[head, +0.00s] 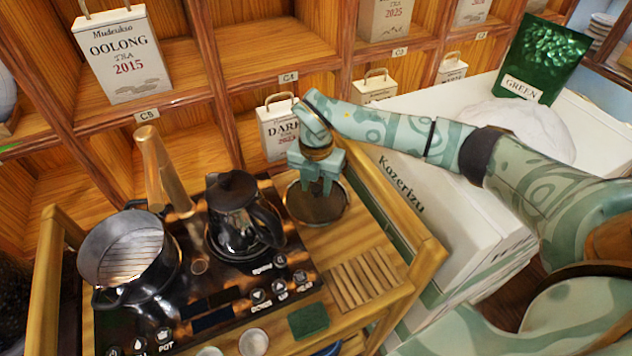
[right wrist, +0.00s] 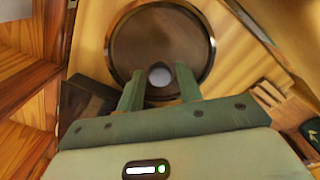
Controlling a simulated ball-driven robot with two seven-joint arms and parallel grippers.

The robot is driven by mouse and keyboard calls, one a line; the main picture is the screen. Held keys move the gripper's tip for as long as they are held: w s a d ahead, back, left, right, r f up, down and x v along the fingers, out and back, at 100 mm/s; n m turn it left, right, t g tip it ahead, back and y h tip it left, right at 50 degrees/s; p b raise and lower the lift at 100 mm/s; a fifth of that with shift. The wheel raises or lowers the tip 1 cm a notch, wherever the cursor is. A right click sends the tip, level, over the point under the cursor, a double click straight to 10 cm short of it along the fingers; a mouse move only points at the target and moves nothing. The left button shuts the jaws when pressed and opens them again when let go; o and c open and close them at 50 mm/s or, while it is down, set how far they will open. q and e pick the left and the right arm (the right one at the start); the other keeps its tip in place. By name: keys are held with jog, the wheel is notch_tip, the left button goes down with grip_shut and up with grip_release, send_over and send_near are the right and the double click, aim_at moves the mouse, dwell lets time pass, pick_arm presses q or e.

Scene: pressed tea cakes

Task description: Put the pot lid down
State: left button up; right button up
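The pot lid (head: 318,214) is a round dark disc with a metal rim. It appears to lie flat on the wooden cart top, right of the black kettle. My right gripper (head: 319,188) points down over its middle. In the right wrist view, the lid (right wrist: 125,50) has a pale round knob (right wrist: 160,76) between the two fingertips of my right gripper (right wrist: 160,72), with a gap on each side, so the gripper looks open. The pot (head: 125,250) stands uncovered on the left side of the stove panel. My left gripper is not in view.
The black kettle (head: 235,205) stands close left of the lid, with a copper tap (head: 160,170) behind the stove. A slatted wooden area (head: 362,280) and green block (head: 308,320) lie in front. A white box (head: 430,215) stands right; shelves with tea boxes rise behind.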

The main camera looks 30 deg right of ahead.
aim_at(316, 187)
jog(key=shift+o, duration=0.6)
jog(key=shift+r, duration=0.1)
notch_tip(316, 187, up, 12)
jog(key=p, duration=0.3)
